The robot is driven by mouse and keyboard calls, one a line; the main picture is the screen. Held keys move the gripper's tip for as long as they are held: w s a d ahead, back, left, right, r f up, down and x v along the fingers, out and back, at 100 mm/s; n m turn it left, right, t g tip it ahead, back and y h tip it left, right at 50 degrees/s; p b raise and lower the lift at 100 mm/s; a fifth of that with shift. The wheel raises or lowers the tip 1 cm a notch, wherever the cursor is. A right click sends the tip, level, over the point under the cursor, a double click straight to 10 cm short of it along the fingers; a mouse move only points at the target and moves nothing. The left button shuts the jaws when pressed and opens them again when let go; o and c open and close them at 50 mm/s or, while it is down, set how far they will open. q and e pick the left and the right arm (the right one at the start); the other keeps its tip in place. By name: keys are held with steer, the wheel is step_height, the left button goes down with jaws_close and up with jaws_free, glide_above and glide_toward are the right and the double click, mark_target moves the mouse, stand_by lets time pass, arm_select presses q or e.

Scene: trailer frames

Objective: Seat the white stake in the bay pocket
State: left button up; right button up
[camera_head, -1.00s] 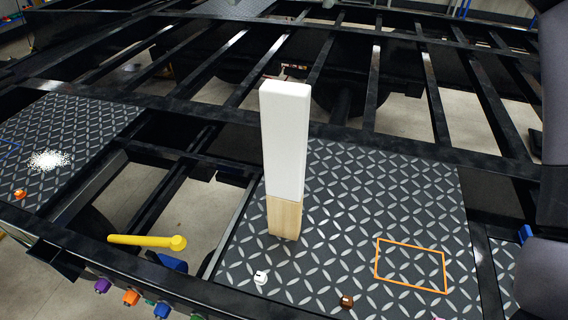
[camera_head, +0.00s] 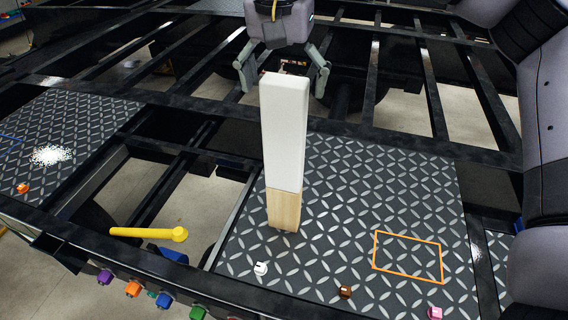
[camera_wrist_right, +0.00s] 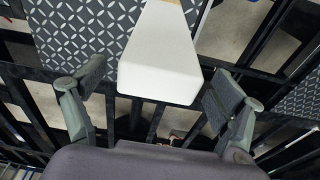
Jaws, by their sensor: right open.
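The white stake (camera_head: 284,130) stands upright on the diamond-plate deck, with a bare wooden lower end (camera_head: 284,208). Its white end also shows in the right wrist view (camera_wrist_right: 160,68). My right gripper (camera_head: 281,66) is open and empty at the top of the head view, beyond the stake's top. In the right wrist view its fingers (camera_wrist_right: 152,95) are spread to either side of the white end, with visible gaps. A black box-like bracket (camera_head: 58,256) sits on the outer rail at lower left; I cannot tell whether it is the bay pocket. My left gripper is not in view.
A yellow mallet (camera_head: 148,233) lies at the left of the stake near the front rail. An orange outlined rectangle (camera_head: 408,257) marks bare deck at right. Small coloured pieces line the front edge. Black crossbars with open gaps lie behind.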

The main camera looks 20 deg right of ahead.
steer(key=shift+w+d+f, duration=0.1)
steer(key=shift+d+f, duration=0.05)
steer(key=shift+f, duration=0.55)
steer(key=shift+c, duration=0.4)
steer(key=c, duration=1.9)
steer(key=shift+r, duration=0.1)
steer(key=shift+c, duration=0.3)
